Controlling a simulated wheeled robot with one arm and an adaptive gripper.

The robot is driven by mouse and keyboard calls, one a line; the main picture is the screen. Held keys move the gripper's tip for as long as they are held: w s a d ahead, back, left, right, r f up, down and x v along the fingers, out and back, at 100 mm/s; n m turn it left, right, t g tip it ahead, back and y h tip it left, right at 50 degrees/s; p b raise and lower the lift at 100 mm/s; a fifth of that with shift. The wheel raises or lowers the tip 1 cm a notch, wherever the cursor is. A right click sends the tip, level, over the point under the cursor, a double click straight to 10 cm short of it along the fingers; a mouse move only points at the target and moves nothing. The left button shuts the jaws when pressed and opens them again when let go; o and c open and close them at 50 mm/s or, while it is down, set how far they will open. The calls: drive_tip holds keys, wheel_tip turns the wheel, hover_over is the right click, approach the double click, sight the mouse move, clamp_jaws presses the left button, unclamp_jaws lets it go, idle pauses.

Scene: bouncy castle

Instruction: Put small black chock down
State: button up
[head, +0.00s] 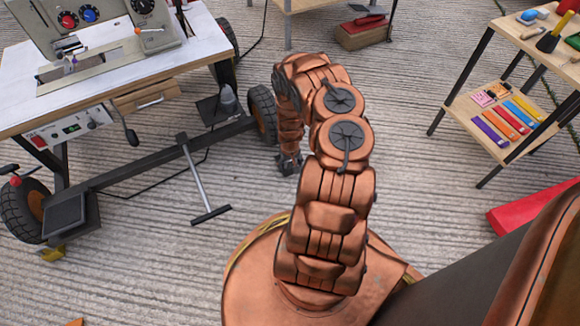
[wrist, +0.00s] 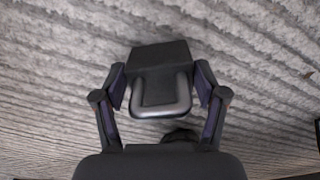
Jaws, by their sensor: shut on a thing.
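The small black chock (wrist: 158,58) is in the middle of the wrist view, a dark block with a grey loop handle towards me. My gripper (wrist: 160,90) is shut on it, with one finger at each side. In the head view my gripper (head: 289,163) points down at the grooved ground, right of and a little nearer than the cart's orange-hubbed wheel (head: 263,114). The chock cannot be made out clearly there. I cannot tell whether it touches the ground.
A sewing-machine cart (head: 100,76) on wheels stands at left, with a T-shaped bar (head: 196,180) reaching out from it. A yellow chock (head: 48,254) lies by its front wheel. A wooden shelf (head: 465,108) stands at right, above a red object (head: 530,207). Ground around my gripper looks clear.

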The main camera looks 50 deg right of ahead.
drive_tip(key=shift+f, duration=0.1)
drive_tip(key=o, duration=1.9)
drive_tip(key=shift+c, duration=0.2)
